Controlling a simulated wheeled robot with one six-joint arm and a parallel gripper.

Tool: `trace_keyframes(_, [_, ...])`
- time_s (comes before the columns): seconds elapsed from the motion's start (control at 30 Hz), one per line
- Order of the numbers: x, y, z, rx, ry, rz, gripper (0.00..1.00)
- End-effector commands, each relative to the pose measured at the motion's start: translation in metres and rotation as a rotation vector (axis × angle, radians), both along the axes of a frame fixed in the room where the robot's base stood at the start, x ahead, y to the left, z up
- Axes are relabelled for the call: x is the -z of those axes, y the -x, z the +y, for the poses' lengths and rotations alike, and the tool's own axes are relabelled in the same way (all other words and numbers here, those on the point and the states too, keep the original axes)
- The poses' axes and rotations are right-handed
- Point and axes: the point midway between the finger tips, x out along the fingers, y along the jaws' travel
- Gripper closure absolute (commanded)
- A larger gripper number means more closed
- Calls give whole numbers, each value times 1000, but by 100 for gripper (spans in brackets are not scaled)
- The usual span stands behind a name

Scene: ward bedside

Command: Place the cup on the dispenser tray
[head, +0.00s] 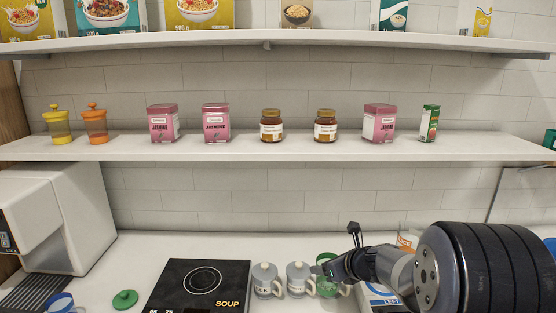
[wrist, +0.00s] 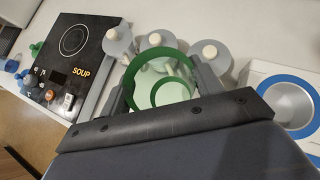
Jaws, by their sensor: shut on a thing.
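My gripper (head: 340,266) is at the lower right of the head view. In the wrist view its two fingers (wrist: 166,88) are shut on a green-rimmed cup (wrist: 130,79), one finger on each side. The cup's inside looks pale with a green ring. In the head view the green cup (head: 328,289) is partly hidden by my gripper; I cannot tell whether it touches the counter. The dispenser (head: 70,222) is a white machine at the far left. Its dark slatted tray (head: 32,294) shows at the lower left edge.
Two grey lidded mugs (head: 265,280) stand just left of the green cup. A blue-ringed device (wrist: 291,101) is on the right. Shelves (head: 260,148) run above.

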Motion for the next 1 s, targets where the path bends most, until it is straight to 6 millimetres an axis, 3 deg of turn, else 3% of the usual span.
trace_keyframes(0.1, [24,24,-6,98,-1,4,66])
trace_keyframes(0.4, [50,54,-15,207,0,1,66])
trace_keyframes(1.0, [56,62,-18,231,0,-1,66])
